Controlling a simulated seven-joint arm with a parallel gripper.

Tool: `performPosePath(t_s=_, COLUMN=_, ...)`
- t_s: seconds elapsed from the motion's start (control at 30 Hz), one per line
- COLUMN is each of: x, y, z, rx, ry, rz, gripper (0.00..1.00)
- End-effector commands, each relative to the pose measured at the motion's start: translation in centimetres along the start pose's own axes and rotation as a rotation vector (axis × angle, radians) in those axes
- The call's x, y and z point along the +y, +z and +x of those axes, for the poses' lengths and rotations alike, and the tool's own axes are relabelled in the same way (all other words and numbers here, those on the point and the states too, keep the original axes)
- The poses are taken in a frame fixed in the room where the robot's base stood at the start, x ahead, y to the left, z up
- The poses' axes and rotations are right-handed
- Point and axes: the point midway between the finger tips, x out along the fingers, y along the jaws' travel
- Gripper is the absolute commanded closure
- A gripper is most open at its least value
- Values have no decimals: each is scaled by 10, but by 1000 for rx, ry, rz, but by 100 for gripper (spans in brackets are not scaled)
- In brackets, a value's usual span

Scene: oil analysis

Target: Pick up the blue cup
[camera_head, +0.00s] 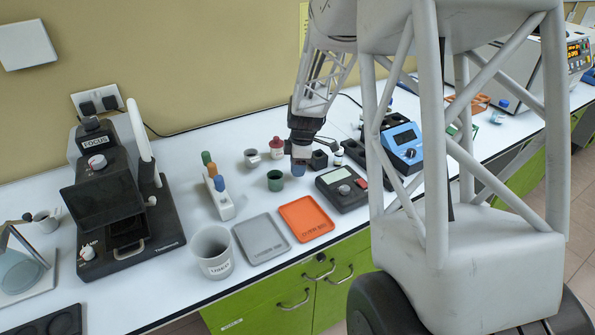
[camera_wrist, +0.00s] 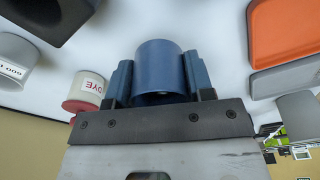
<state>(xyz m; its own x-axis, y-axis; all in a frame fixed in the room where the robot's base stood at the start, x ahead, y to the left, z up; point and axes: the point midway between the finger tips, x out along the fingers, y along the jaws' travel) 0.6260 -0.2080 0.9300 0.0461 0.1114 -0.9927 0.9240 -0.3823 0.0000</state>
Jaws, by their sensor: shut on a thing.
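The blue cup (camera_wrist: 160,68) fills the middle of the wrist view, between the two blue fingers of my gripper (camera_wrist: 159,78). The fingers touch its sides and are shut on it. In the head view the blue cup (camera_head: 299,168) shows just under my gripper (camera_head: 301,160), over the white bench behind the orange tray. I cannot tell whether its base touches the bench. Part of its side is hidden by the gripper body.
A red-and-white dye bottle (camera_head: 277,147) and a grey cup (camera_head: 252,158) stand behind. The orange tray (camera_head: 306,218), grey tray (camera_head: 261,238) and a dark scale (camera_head: 342,188) lie in front. My own frame hides part of the right side.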

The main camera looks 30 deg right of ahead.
Motion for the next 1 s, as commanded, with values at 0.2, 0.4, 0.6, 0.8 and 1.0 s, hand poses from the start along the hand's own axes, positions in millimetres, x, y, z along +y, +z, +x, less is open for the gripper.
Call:
performPosePath(t_s=0.2, x=-26, y=1, z=-7, rx=0, ry=1, rz=0, gripper=75)
performPosePath(t_s=0.4, x=-57, y=3, z=-9, rx=0, ry=1, rz=1, gripper=75)
performPosePath(t_s=0.6, x=-89, y=5, z=-13, rx=0, ry=1, rz=1, gripper=75)
performPosePath(t_s=0.8, x=-119, y=7, z=-16, rx=0, ry=1, rz=1, gripper=75)
performPosePath(t_s=1.0, x=-142, y=8, z=-18, rx=0, ry=1, rz=1, gripper=75)
